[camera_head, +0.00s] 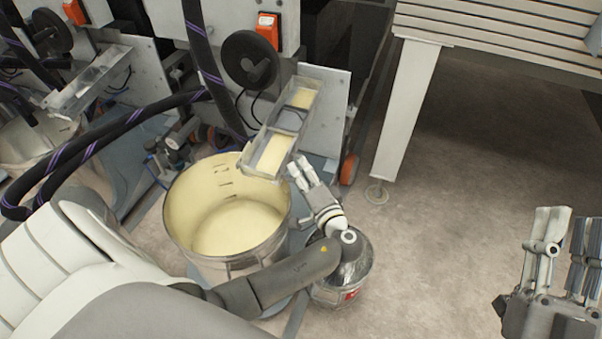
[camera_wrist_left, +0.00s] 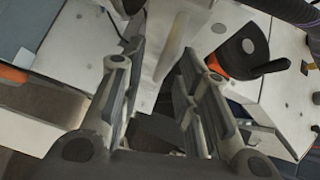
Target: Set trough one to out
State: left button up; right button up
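A narrow trough (camera_head: 272,152) with pale yellow contents juts from the nearer machine over a bucket. A second trough (camera_head: 92,82) is on the machine further left. No label shows which is trough one. My left gripper (camera_head: 298,168) is beside the outer end of the nearer trough, at its lower right. In the left wrist view my left gripper (camera_wrist_left: 158,75) is open, with a pale thin-edged part (camera_wrist_left: 175,48) beyond the fingers; I cannot tell what it is. No grip on the trough shows. My right gripper (camera_head: 563,232) is open and empty at the right edge.
A large bucket (camera_head: 180,205) of cream liquid stands under the nearer trough. A black handwheel (camera_head: 250,60) and hanging cables (camera_head: 130,120) are near the trough. A slatted table leg (camera_head: 405,110) stands right; floor right is clear.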

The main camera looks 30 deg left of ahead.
pick_arm(q)
jog(key=shift+w+a, duration=0.15)
jog(key=shift+a, duration=0.1)
grip_shut()
jog(key=shift+f, duration=0.1)
dwell(0.3)
